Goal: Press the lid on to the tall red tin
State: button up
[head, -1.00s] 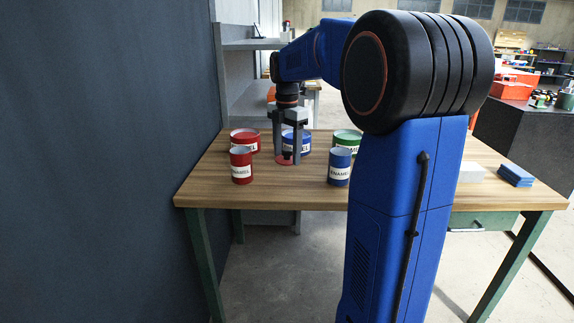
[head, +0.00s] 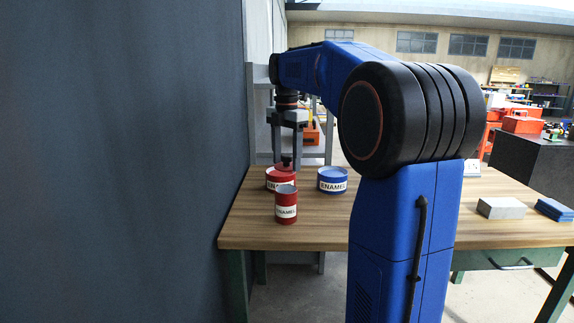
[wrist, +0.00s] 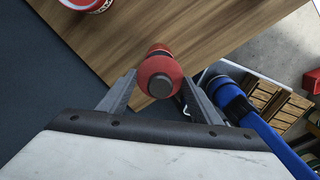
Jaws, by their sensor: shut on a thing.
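The tall red tin (head: 286,210), labelled ENAMEL, stands upright near the table's left front, with its top open. My gripper (head: 286,156) is above and apart from it, shut on the red lid (head: 286,167). In the wrist view the held lid (wrist: 157,70) shows as a small red round shape with a grey knob end between the fingers. In the head view the lid overlaps the wide red tin, so its exact height and distance from the tall tin are hard to tell.
The wide red tin (head: 271,184) and wide blue tin (head: 332,181) stand farther back on the wooden table (head: 340,222). A grey block (head: 502,208) and blue pads (head: 555,209) lie at right. A dark wall (head: 120,160) is at left. My arm hides mid-table.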

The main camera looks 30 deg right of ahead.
jog(key=shift+a+f, duration=0.15)
jog(key=shift+f, duration=2.95)
jog(key=shift+f, duration=0.15)
jog(key=o, duration=1.6)
jog(key=shift+r, duration=3.5)
